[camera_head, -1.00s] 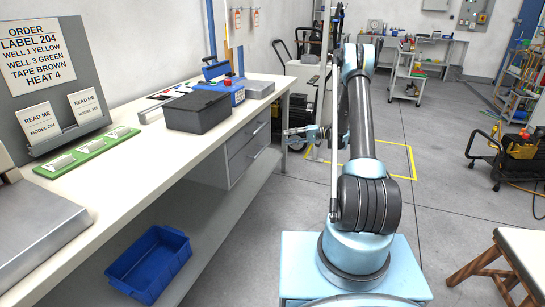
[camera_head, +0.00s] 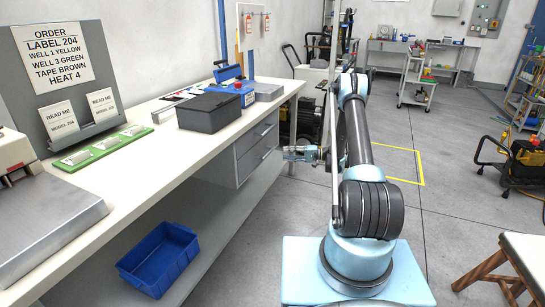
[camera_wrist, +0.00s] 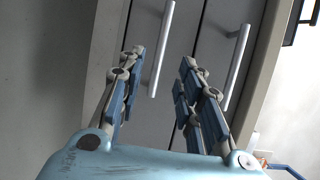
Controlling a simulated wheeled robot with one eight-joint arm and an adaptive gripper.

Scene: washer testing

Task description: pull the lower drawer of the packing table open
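The packing table (camera_head: 150,177) runs along the left, with a grey two-drawer unit under its top. The upper drawer (camera_head: 249,139) and the lower drawer (camera_head: 246,164) both look shut. My gripper (camera_head: 300,153) is in front of the drawer unit, on its right side. In the wrist view the drawers appear turned sideways, with two bar handles. The left handle, apparently the lower drawer's (camera_wrist: 161,50), shows between the open fingers of my gripper (camera_wrist: 163,57). The other handle (camera_wrist: 236,67) lies right of the fingers. Contact with the handle cannot be told.
A dark grey box (camera_head: 209,113) and a blue device (camera_head: 233,90) stand on the tabletop above the drawers. A blue bin (camera_head: 158,260) sits on the lower shelf. The floor (camera_head: 265,240) between the table and my base is clear.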

